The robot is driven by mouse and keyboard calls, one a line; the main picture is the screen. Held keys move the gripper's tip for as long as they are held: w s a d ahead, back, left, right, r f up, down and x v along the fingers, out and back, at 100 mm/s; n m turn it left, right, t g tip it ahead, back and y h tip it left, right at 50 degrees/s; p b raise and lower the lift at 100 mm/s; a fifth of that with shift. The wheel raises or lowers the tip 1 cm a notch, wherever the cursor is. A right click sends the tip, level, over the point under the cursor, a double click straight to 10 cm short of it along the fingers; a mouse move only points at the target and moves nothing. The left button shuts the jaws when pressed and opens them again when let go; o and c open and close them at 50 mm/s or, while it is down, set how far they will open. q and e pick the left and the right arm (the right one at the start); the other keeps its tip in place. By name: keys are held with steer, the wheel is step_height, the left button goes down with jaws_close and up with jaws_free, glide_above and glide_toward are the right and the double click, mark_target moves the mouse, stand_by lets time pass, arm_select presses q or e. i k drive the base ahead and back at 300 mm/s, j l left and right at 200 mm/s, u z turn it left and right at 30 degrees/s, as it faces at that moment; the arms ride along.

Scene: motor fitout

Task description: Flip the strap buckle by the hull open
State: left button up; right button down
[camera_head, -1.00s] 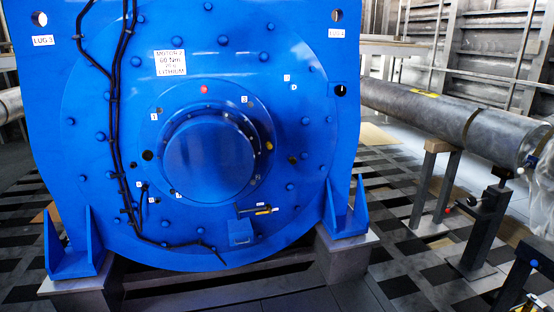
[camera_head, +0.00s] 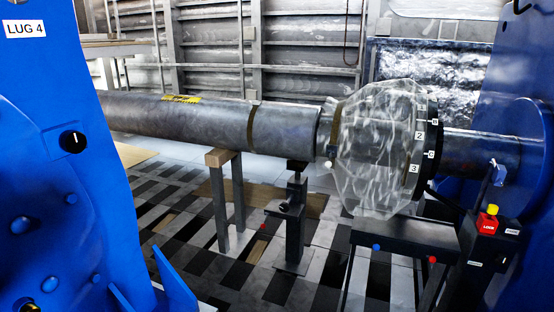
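A long grey shaft (camera_head: 200,120) runs across the middle of the head view, in front of the ribbed metal hull wall (camera_head: 300,55). A brown strap (camera_head: 253,128) goes around the shaft near its middle. A second brownish band (camera_head: 336,128) shows by the clear plastic wrap (camera_head: 375,160) at the shaft's right end. A small light fitting (camera_head: 328,163) sits low near that band; I cannot tell whether it is a buckle, or whether it is open or shut. Neither of my grippers is in view.
The blue motor casing (camera_head: 60,190) fills the left side. A wooden-topped trestle (camera_head: 220,158) and dark stand (camera_head: 295,220) are under the shaft. A dark bench (camera_head: 400,236) is beneath the wrapped part. A red-and-yellow lock button (camera_head: 488,221) is at right. Checkered floor shows between.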

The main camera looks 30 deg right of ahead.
mark_target(328, 164)
steer(key=i+z, duration=0.3)
steer(key=i, duration=0.4)
steer(key=i+z, duration=0.35)
steer(key=i, duration=0.35)
